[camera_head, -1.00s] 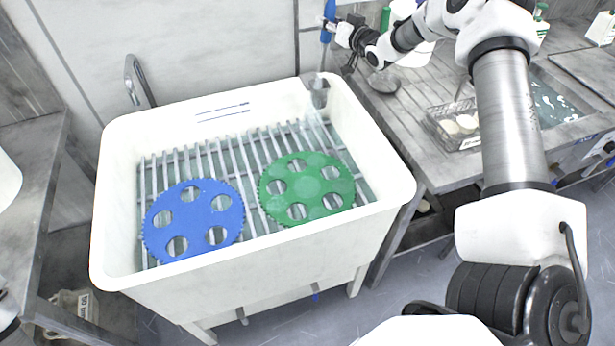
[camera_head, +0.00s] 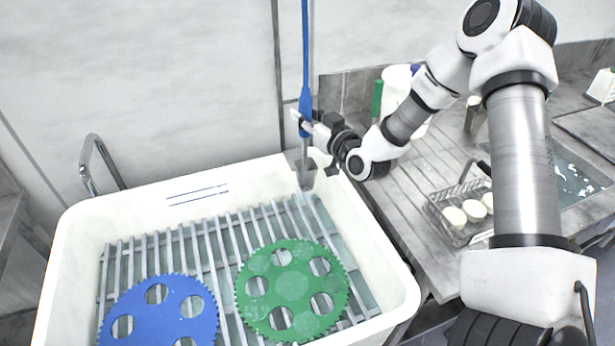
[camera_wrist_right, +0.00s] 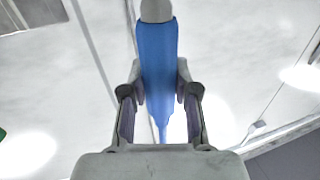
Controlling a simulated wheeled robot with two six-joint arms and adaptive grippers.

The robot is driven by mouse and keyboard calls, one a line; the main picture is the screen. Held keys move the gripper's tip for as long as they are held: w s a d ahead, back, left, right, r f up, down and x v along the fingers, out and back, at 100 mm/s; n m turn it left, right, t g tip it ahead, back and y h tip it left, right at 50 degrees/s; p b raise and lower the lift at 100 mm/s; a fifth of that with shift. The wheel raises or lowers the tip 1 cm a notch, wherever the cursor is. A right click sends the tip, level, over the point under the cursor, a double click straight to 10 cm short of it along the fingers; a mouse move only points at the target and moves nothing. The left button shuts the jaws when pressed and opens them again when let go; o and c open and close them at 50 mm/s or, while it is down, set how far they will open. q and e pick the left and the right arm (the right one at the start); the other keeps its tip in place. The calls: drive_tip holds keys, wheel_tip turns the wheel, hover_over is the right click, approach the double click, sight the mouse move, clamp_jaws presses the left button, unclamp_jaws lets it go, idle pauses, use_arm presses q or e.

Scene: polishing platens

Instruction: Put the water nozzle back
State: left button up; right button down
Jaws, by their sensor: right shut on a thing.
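The water nozzle (camera_head: 305,103) has a blue handle, with a blue hose running up from it. It hangs roughly upright above the back right corner of the white sink (camera_head: 398,283). My right gripper (camera_head: 303,123) is shut on the blue handle. In the right wrist view the nozzle (camera_wrist_right: 158,60) lies between the two fingers of the right gripper (camera_wrist_right: 158,85). Below the handle, a grey stem leads down to a grey cup-like part (camera_head: 306,177) inside the sink corner. I cannot tell whether that part belongs to the nozzle or is a holder. My left gripper is out of view.
A blue platen (camera_head: 150,318) and a green platen (camera_head: 291,287) lie on the sink's rack. A curved metal tap (camera_head: 90,160) stands behind the sink's left side. The counter (camera_head: 405,225) at right bears a wire basket (camera_head: 455,235) with round white pieces.

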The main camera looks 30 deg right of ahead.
drive_tip(key=shift+w+d+r, duration=0.2)
drive_tip(key=shift+r, duration=0.05)
wheel_tip(320, 180, down, 9)
drive_tip(key=shift+s+a+f, duration=0.1)
drive_tip(key=shift+f, duration=0.1)
drive_tip(key=shift+f, duration=0.2)
drive_tip(key=c, duration=0.9)
unclamp_jaws()
drive_tip(key=shift+o, duration=0.2)
drive_tip(key=shift+r, duration=0.2)
drive_tip(key=s, duration=1.2)
